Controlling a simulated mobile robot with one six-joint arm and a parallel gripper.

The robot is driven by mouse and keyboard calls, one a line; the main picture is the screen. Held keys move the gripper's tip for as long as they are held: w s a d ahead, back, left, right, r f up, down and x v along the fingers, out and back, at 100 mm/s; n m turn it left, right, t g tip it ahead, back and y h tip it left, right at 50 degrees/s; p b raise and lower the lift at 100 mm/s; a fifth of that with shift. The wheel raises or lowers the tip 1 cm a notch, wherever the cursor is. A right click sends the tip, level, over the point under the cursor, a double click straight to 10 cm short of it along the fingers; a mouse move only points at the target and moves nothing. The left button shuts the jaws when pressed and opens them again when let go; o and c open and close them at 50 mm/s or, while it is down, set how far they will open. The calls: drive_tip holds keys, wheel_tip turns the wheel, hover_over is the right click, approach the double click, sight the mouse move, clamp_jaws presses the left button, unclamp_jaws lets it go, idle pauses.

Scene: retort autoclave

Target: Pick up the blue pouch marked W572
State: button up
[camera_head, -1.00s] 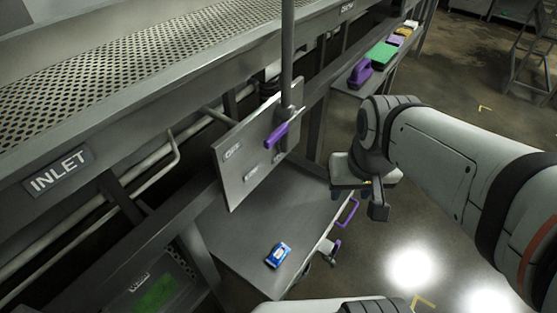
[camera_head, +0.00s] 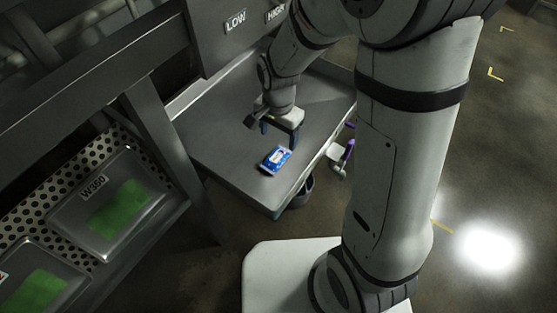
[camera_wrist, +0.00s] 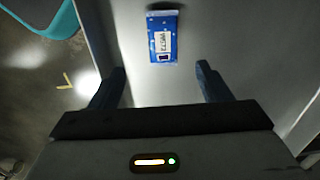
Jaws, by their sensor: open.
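The blue pouch (camera_head: 275,159) lies flat on a grey metal table (camera_head: 225,150), near its front edge. In the wrist view the blue pouch (camera_wrist: 162,37) has a white label whose marking is upside down and too small to read surely. My gripper (camera_head: 281,127) is above the table, just behind the pouch in the head view. In the wrist view my gripper (camera_wrist: 160,84) is open and empty, its two dark blue fingers apart, with the pouch beyond the fingertips and roughly between their lines. The fingers do not touch it.
Trays with green contents, one marked W360 (camera_head: 104,205), sit on a perforated shelf at the left. A grey post (camera_head: 160,140) stands between shelf and table. A panel marked LOW and HIGH (camera_head: 237,30) rises behind the table. Purple handles (camera_head: 348,150) are at the table's right side.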

drive_tip(key=b, duration=0.2)
hover_over(276, 157)
drive_tip(key=shift+m, duration=0.3)
wheel_tip(276, 157, down, 5)
drive_tip(key=shift+s+a, duration=0.1)
wheel_tip(276, 157, down, 6)
drive_tip(key=b, duration=0.2)
drive_tip(key=shift+r+b, duration=0.2)
drive_tip(key=shift+b, duration=0.2)
drive_tip(key=shift+c, duration=0.3)
drive_tip(key=shift+r, duration=0.1)
drive_tip(key=c, duration=1)
